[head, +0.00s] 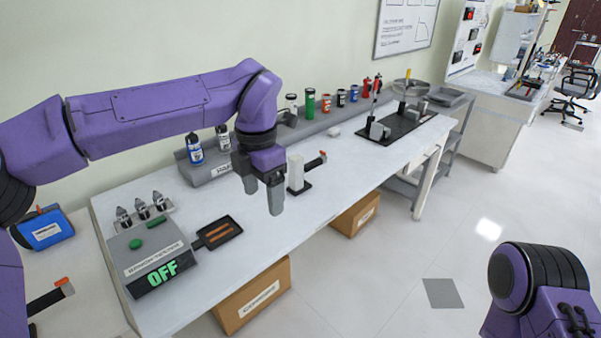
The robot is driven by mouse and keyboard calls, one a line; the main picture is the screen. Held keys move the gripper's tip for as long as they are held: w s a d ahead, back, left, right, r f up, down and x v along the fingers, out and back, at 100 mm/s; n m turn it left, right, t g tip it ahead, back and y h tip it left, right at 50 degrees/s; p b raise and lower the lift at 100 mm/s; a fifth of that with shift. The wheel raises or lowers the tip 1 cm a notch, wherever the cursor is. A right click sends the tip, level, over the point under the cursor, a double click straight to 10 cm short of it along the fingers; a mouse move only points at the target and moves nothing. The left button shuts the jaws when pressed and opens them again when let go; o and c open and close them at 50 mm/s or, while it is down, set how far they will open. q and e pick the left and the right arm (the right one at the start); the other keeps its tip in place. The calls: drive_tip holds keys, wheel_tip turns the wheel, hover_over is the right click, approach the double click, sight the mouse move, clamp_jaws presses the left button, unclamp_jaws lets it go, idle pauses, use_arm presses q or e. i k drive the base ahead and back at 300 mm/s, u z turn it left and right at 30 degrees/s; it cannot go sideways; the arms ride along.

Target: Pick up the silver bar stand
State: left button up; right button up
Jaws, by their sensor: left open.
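A pale silver upright block on a dark base (297,172) stands on the white workbench, with a dark rod ending in a red tip at its right side. It best fits the silver bar stand, though I cannot be sure. My left gripper (263,195) is open and empty, fingers pointing down over the bench, just left of the stand in the picture and apart from it. Of my right arm only a part shows at the lower right; its gripper is out of view.
A grey control box (150,245) reading OFF and a black tray (219,232) with copper-coloured bars are at the bench's near left. Bottles and cans line the back ledge (262,150). A black fixture plate (400,125) lies farther right. Cardboard boxes (252,297) sit below.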

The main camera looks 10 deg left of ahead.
sight(298, 185)
drive_tip(key=i, duration=1.35)
